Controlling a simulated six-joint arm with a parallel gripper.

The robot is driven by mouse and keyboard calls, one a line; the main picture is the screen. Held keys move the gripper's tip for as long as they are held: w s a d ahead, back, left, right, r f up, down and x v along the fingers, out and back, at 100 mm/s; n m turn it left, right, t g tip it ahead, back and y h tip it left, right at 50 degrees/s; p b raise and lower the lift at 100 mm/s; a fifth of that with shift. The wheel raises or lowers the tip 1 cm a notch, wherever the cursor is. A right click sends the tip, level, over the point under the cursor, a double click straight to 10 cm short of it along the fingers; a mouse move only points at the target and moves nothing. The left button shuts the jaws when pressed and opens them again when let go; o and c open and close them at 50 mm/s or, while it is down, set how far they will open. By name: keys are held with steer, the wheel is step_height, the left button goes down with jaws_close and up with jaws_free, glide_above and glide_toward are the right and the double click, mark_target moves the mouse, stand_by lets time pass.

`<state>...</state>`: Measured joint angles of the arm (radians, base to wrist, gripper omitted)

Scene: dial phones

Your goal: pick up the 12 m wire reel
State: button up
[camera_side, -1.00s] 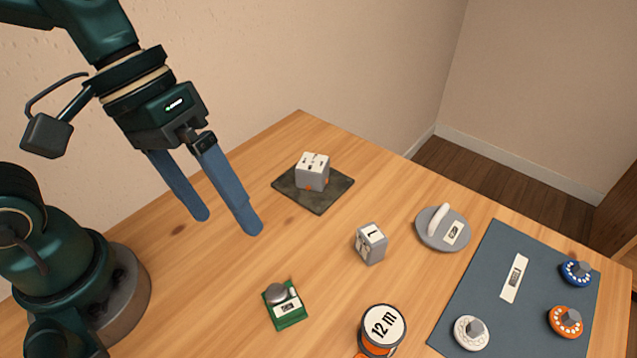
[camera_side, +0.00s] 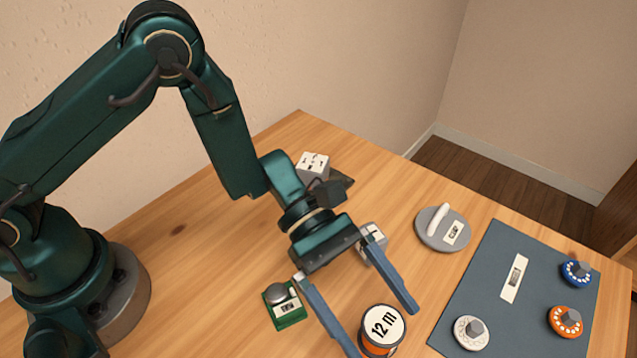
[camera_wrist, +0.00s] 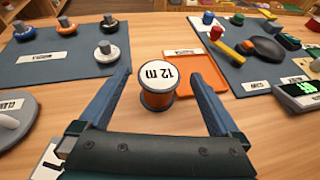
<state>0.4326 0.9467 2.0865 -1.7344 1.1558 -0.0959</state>
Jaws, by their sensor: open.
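The 12 m wire reel (camera_side: 382,328) stands upright on the wooden table near the front edge of the side view. It has a white top label reading "12 m" and an orange winding. In the wrist view the reel (camera_wrist: 158,84) lies ahead, between the lines of the two fingers. My gripper (camera_side: 385,330) is open, its blue fingers spread to either side of the reel in the side view. It also shows in the wrist view (camera_wrist: 160,78), with nothing held between the fingers. I cannot tell the exact height of the fingertips.
A green block with a grey knob (camera_side: 285,305) stands left of my gripper. A blue-grey mat (camera_side: 480,290) with several dials lies right. An orange tray (camera_wrist: 200,72) sits just beside the reel.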

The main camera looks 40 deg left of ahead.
mark_target(396, 349)
steer(key=shift+d+f, duration=0.35)
steer(key=shift+f, duration=0.1)
steer(key=shift+x, duration=2.2)
steer(key=c, duration=1.5)
steer(key=shift+r, duration=0.15)
steer(key=shift+c, duration=0.2)
